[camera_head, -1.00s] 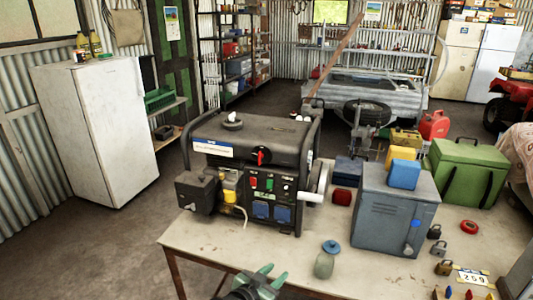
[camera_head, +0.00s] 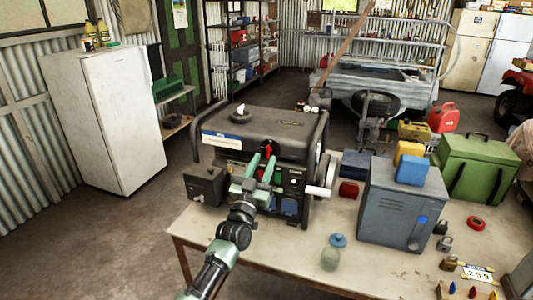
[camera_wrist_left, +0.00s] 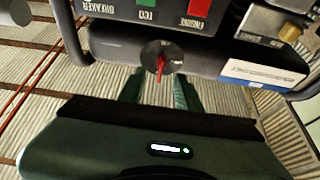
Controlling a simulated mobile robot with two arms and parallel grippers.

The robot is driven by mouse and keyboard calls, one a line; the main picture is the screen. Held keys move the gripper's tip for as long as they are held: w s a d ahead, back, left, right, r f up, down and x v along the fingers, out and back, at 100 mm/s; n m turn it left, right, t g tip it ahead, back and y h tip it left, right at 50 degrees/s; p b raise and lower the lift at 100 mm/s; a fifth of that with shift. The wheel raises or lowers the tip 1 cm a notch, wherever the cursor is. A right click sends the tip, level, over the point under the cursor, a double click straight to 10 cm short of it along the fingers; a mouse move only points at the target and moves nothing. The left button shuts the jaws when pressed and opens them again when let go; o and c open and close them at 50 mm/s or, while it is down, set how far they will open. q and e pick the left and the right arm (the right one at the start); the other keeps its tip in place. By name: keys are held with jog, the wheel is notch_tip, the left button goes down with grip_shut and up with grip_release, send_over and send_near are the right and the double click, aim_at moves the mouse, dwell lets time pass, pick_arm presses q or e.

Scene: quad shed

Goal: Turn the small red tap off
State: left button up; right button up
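In the left wrist view the tap (camera_wrist_left: 160,66) is a red lever on a dark round base, roughly upright in the picture. My left gripper (camera_head: 262,159) is in front of the generator with its green fingers apart. In the left wrist view the fingers (camera_wrist_left: 158,92) stand on either side of the line to the tap, with nothing between them. I cannot tell whether they touch the tap. My right gripper is not in view.
The generator stands on a workbench (camera_head: 300,262) beside a grey metal box (camera_head: 392,215). A glass jar (camera_head: 330,259) stands near the front edge, and a padlock (camera_head: 444,243) lies at the right. A white fridge (camera_head: 110,125) stands at the left. The front middle of the bench is mostly clear.

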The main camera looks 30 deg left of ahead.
aim_at(269, 151)
pick_arm(q)
jog(key=x, duration=0.3)
jog(key=shift+w, duration=0.1)
grip_shut()
